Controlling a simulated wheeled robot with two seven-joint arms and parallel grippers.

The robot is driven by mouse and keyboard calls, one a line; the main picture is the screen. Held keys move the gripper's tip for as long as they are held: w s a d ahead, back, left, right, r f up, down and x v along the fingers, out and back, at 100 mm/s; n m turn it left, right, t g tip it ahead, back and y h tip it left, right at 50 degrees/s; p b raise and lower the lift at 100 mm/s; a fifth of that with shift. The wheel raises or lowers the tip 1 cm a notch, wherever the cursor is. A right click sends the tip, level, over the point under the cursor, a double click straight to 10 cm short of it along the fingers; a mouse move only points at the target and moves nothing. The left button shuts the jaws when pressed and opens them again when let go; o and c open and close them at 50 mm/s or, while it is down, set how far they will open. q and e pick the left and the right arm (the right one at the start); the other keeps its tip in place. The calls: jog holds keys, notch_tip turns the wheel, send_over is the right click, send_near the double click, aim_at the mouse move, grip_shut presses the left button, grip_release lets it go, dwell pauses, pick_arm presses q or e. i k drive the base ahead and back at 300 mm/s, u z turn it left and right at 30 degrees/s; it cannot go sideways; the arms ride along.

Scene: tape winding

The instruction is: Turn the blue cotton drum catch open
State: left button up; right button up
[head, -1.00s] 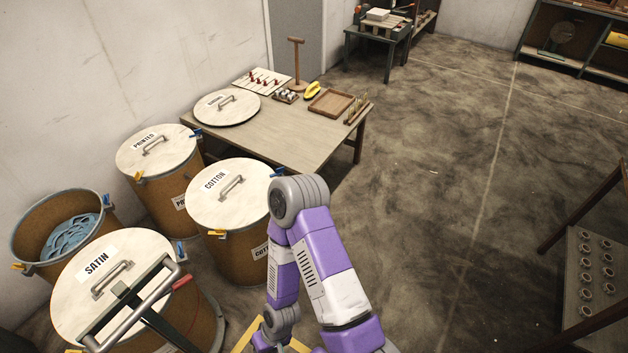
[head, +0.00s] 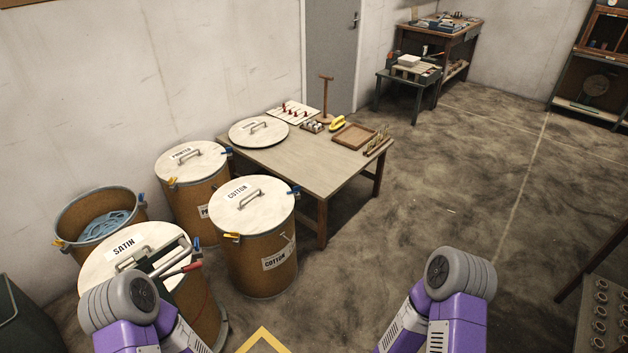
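The cotton drum (head: 255,262) is brown with a white lid (head: 268,207) labelled COTTON. Its lid lies flat on the rim and has a metal handle. The blue catch (head: 295,191) is on the right side of the rim. A yellow catch (head: 231,237) is on the front left of the rim. Both catches are too small to tell whether they are open or shut.
The printed drum (head: 196,213) and an open drum (head: 62,217) stand behind. A wooden table (head: 290,160) is close behind the cotton drum.

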aim_at(296, 188)
jog(key=z, duration=0.05)
jog(key=i, duration=0.55)
jog(key=z, duration=0.95)
jog(key=i, duration=3)
jog(key=u, duration=4.15)
